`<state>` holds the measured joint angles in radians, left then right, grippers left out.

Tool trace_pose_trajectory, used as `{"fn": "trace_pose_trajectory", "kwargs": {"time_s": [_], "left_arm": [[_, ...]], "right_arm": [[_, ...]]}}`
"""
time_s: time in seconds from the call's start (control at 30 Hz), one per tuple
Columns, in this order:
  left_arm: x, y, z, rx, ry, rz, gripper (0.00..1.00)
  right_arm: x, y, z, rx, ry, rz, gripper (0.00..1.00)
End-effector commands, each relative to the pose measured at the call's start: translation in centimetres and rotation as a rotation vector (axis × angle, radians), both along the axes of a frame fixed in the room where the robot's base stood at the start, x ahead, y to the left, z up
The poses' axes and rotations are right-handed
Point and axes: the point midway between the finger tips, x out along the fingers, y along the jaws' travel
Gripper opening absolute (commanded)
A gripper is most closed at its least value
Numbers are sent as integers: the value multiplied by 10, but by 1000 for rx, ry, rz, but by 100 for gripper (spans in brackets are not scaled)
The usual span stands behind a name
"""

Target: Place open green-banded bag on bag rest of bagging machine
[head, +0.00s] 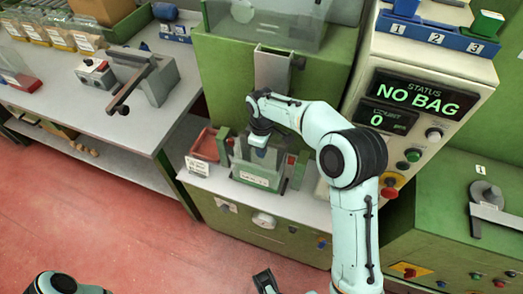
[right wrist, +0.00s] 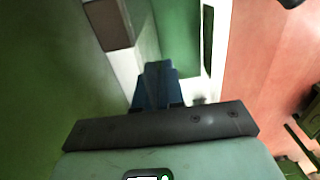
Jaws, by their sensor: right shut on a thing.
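The bagging machine (head: 270,68) is green, with a grey metal chute (head: 273,72) on its front. Below the chute, a green holder with a label plate (head: 255,179), which looks like the bag rest, stands on the pale ledge. My right gripper (head: 259,143) points down just above this holder, under the chute. Its blue fingers (right wrist: 157,87) are close together on something. The bag is mostly hidden by the fingers, and I cannot make out its band or mouth. A dark piece at the bottom edge (head: 265,281) may be my left gripper; its jaws are not clear.
The status panel (head: 418,97) reads NO BAG and 0. A red tray (head: 205,145) stands just left of the holder. A grey clamp-like device (head: 150,82) is on the left bench. Another green machine (head: 470,225) stands at right. The red floor in front is clear.

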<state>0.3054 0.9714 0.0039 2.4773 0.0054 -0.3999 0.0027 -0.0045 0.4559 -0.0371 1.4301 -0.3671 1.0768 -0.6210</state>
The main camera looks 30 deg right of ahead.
Motion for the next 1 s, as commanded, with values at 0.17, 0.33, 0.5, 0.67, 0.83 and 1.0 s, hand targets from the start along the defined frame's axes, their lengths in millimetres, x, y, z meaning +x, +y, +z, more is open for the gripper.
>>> {"fn": "trace_pose_trajectory", "kwargs": {"time_s": [0.17,0.33,0.5,0.67,0.83,1.0], "left_arm": [[1,0,0,0,-2,1,43],[1,0,0,0,-2,1,43],[1,0,-1,0,-3,1,43],[1,0,-1,0,-3,1,43],[1,0,-1,0,-3,1,43],[0,0,1,0,1,0,43]], "right_arm": [[0,0,-7,0,-1,-1,0],[0,0,-6,0,-1,0,0],[0,0,-10,0,0,0,21],[0,0,-9,-1,-1,0,33],[0,0,-8,0,-1,0,33],[1,0,7,0,-4,0,33]]}}
